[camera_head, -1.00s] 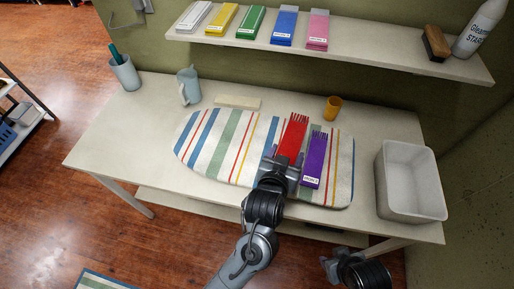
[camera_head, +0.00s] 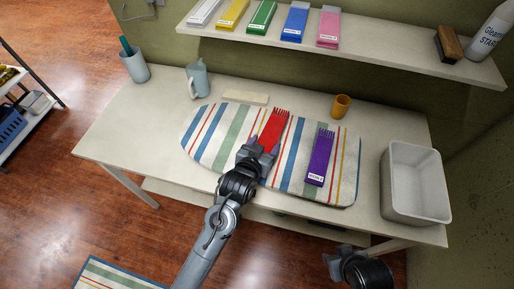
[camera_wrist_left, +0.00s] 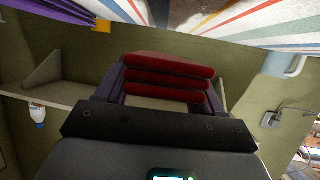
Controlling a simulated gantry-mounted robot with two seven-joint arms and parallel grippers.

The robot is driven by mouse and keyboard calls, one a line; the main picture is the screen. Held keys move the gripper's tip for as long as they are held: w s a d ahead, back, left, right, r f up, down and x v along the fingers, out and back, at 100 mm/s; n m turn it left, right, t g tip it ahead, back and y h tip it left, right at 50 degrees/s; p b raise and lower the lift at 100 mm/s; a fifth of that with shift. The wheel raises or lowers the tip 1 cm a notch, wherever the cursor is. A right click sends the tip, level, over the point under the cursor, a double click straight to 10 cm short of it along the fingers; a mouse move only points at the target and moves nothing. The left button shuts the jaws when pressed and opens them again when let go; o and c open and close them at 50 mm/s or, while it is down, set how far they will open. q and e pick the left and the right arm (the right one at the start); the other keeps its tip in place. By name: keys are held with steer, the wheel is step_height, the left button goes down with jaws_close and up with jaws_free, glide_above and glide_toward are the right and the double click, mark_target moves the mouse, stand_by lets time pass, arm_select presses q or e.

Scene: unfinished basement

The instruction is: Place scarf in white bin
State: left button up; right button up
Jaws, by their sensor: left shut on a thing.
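My left gripper (camera_head: 258,150) is shut on the near end of a folded red scarf (camera_head: 273,128) with a fringed far end. The scarf's red folds (camera_wrist_left: 168,75) show between the fingers in the left wrist view. It is over the striped ironing board; the head view does not show clearly how high. A purple scarf (camera_head: 320,158) with a white label lies on the board to its right, apart from it. The white bin (camera_head: 388,190) stands on the table at the right and looks empty. My right gripper (camera_head: 338,262) is low at the bottom, and its fingers are unclear.
The striped ironing board (camera_head: 216,133) covers the table's middle. Behind it are a yellow cup (camera_head: 341,105), a pale block (camera_head: 246,98) and a light-blue mug (camera_head: 198,80). A shelf (camera_head: 385,52) above holds folded scarves, a brush and a starch bottle.

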arm_select(q)
steer(key=shift+w+a+f, duration=0.8)
steer(key=shift+w+a, duration=0.1)
steer(key=shift+a, duration=0.2)
steer(key=shift+f+p, duration=1.05)
steer(key=shift+f, duration=0.7)
steer(key=shift+f, duration=0.15)
steer(key=o, duration=1.2)
